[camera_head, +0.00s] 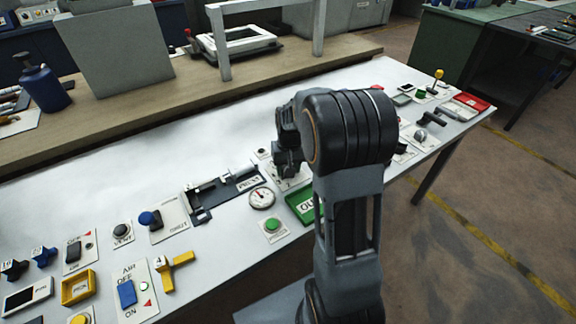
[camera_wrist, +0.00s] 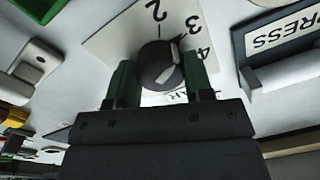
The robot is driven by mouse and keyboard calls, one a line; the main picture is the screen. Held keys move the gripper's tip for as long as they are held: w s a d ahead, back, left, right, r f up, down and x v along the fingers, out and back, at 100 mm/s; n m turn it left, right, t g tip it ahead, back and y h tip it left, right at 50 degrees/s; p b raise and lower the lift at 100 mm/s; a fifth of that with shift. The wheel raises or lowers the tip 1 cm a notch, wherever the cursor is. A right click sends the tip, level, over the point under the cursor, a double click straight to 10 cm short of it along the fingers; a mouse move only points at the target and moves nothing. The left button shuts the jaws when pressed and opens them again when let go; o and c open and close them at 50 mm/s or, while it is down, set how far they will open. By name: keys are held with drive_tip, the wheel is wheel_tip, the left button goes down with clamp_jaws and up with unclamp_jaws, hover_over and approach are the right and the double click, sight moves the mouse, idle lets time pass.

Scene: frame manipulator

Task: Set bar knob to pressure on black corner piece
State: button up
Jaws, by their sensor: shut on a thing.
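A round dark knob (camera_wrist: 160,65) with a white mark sits on a white dial plate (camera_wrist: 110,42) printed 2, 3 and 4, with a partly hidden letter R near my gripper. The mark lies on the knob's right side; which number it points to is hard to tell. My gripper (camera_wrist: 160,82) is shut on the knob, a green finger on each side. In the head view my gripper (camera_head: 284,150) is low over the panel and hides the knob. A black corner-shaped frame (camera_head: 200,214) with a PRESS label (camera_head: 250,182) lies left of my gripper; the label also shows in the wrist view (camera_wrist: 285,38).
A round gauge (camera_head: 262,197), a green button (camera_head: 272,225) and a green sign (camera_head: 301,205) lie close to my arm. Switches, including a blue rocker (camera_head: 127,293) and a yellow handle (camera_head: 175,265), fill the left front. The white table's back strip is clear.

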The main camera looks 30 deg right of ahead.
drive_tip(key=shift+m, duration=0.5)
drive_tip(key=o, duration=0.9)
drive_tip(key=r, duration=0.4)
drive_tip(key=r+p, duration=0.1)
drive_tip(key=r, duration=0.9)
drive_tip(key=shift+s+d+p, duration=0.1)
drive_tip(key=shift+d+p, duration=0.2)
drive_tip(key=shift+p, duration=0.1)
